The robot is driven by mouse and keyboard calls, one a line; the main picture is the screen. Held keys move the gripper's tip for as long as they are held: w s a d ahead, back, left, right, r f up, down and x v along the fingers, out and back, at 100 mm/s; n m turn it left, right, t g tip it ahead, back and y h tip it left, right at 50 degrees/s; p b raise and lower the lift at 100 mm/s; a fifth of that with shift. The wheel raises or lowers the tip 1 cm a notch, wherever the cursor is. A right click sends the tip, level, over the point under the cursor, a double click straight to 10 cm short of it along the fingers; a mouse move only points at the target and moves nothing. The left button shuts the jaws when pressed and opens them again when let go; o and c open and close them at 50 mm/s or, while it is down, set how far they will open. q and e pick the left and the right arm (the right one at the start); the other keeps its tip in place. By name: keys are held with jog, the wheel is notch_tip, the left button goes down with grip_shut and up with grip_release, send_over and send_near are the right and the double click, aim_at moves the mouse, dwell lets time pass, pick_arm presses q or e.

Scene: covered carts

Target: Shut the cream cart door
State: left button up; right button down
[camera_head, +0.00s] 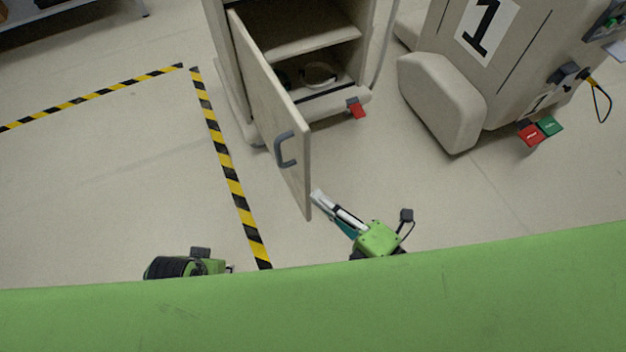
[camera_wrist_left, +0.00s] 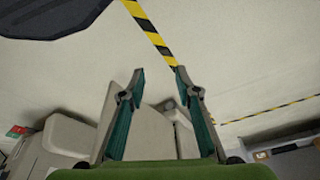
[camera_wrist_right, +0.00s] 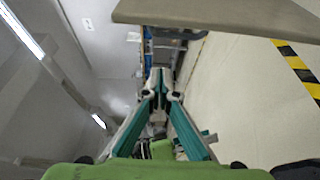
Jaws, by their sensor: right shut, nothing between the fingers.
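The cream cart door (camera_head: 268,105) stands open from the cart (camera_head: 222,60), swung toward me. Its grey handle (camera_head: 284,149) shows near the free edge. My right gripper (camera_head: 317,196) is shut and empty, its tips just right of the door's free end; I cannot tell whether they touch it. In the right wrist view the closed fingers (camera_wrist_right: 160,74) sit below a beige panel (camera_wrist_right: 225,14), probably the door. My left gripper is low at the left in the head view, its fingers hidden there; in the left wrist view its fingers (camera_wrist_left: 160,70) are wide apart and empty.
The cart's shelves are exposed, with a dark round item (camera_head: 318,74) inside. A red tab (camera_head: 355,108) sits at its lower front. A cream machine marked 1 (camera_head: 440,100) stands to the right. Yellow-black tape (camera_head: 222,150) marks the clear floor at left.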

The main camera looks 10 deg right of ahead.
aim_at(306, 165)
jog(key=w+a, duration=0.1)
jog(key=w, duration=0.2)
jog(key=w+a, duration=0.1)
jog(key=w, duration=0.2)
jog(key=w+a, duration=0.1)
jog(key=w, duration=0.2)
pick_arm(q)
notch_tip(306, 165, up, 3)
jog(key=shift+f, duration=0.2)
pick_arm(e)
jog(key=shift+d, duration=0.15)
pick_arm(q)
jog(key=shift+s+f, duration=0.1)
pick_arm(e)
jog(key=shift+w+d, duration=0.1)
